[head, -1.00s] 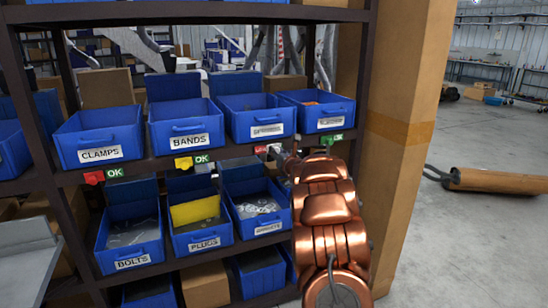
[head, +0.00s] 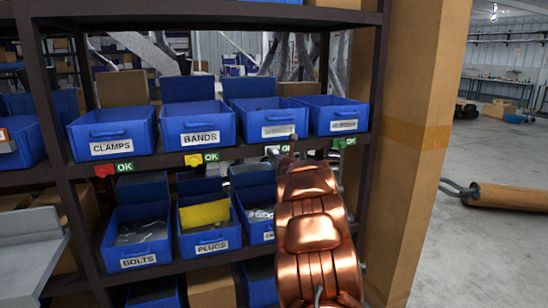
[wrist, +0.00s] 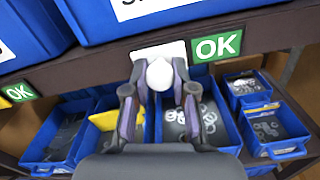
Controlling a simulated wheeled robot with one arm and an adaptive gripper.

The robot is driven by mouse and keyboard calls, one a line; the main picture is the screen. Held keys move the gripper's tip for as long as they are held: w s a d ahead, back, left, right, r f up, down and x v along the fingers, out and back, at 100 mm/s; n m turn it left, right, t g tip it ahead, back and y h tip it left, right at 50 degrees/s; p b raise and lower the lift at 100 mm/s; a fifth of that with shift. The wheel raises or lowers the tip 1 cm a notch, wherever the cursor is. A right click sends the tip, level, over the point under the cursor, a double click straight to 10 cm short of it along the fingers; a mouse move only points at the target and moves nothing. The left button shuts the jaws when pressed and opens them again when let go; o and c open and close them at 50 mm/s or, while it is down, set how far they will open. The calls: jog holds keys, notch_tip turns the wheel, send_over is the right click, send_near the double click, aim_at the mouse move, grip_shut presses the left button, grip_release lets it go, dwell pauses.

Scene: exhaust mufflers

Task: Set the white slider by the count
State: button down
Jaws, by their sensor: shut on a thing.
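The white slider (wrist: 160,74) has a rounded knob in front of a white plate on the dark shelf edge. In the wrist view its knob sits between the two fingertips of my gripper (wrist: 159,92), which is shut on it. A green OK sign (wrist: 217,46) is just right of the slider. In the head view part of the white slider (head: 272,150) shows beside my gripper (head: 291,152), under the third blue bin (head: 266,116) of the upper row. My copper arm hides part of the area below. That bin's contents are hard to make out.
A red slider (head: 103,170), a yellow slider (head: 193,160) and a green one (head: 340,143) share the shelf edge. Lower bins (head: 137,243) sit below. A cardboard-coloured post (head: 398,150) stands at right, with open floor beyond.

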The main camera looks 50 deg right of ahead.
jog(key=c, duration=0.9)
grip_release()
jog(key=shift+w+a, duration=0.15)
jog(key=shift+a, duration=0.05)
jog(key=shift+v, duration=6.05)
